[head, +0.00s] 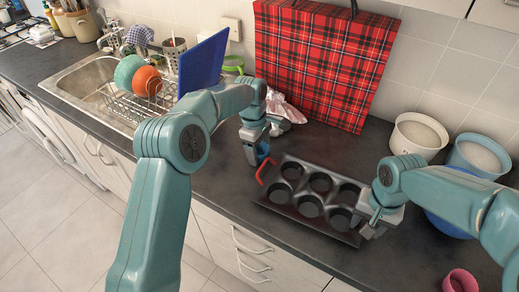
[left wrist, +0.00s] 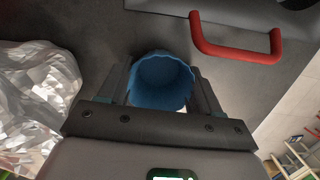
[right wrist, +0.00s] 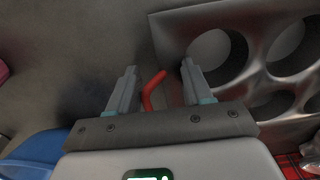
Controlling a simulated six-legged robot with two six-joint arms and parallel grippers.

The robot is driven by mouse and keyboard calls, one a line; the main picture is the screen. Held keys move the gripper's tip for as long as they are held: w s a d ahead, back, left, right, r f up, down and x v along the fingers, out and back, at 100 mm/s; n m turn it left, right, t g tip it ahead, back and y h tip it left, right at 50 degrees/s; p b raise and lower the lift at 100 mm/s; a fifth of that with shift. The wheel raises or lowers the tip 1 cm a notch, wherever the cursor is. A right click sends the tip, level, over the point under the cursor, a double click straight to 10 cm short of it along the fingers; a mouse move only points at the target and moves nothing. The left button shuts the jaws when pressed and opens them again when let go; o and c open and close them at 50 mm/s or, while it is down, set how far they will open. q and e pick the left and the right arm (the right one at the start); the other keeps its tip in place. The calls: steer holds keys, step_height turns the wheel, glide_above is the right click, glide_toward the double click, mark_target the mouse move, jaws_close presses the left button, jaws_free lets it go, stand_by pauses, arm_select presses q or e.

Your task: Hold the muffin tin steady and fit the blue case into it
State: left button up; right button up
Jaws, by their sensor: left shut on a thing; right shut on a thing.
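The dark muffin tin (head: 297,207) lies on the counter, its several visible cups empty. A red handle (head: 265,170) sticks up at its left end; it also shows in the left wrist view (left wrist: 236,50). My left gripper (head: 262,158) is shut on the blue case (left wrist: 161,80), open side up, just beyond the tin's left handle and apart from the tin. My right gripper (head: 371,226) is at the tin's right end, shut on the other red handle (right wrist: 153,90). My right gripper hides that end in the head view.
A crumpled shiny bag (left wrist: 38,100) lies near the left gripper. A white pot (head: 418,136) and a blue pot (head: 478,156) stand at right. A pink cup (head: 460,281) is at front right. The dish rack (head: 140,104) is at left.

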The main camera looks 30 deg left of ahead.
arm_select(q)
steer(key=shift+f, duration=0.15)
steer(key=o, duration=1)
steer(key=r, duration=0.4)
steer(key=a+r, duration=0.1)
steer(key=r, duration=0.7)
steer(key=shift+w+a, duration=0.1)
steer(key=shift+a, duration=0.1)
steer(key=shift+y, duration=0.7)
steer(key=shift+d+f, duration=0.25)
steer(key=shift+f, duration=1.4)
steer(key=shift+d+f, duration=0.2)
steer(key=shift+f, duration=1.4)
steer(key=shift+d+f, duration=0.25)
steer(key=shift+f, duration=1.4)
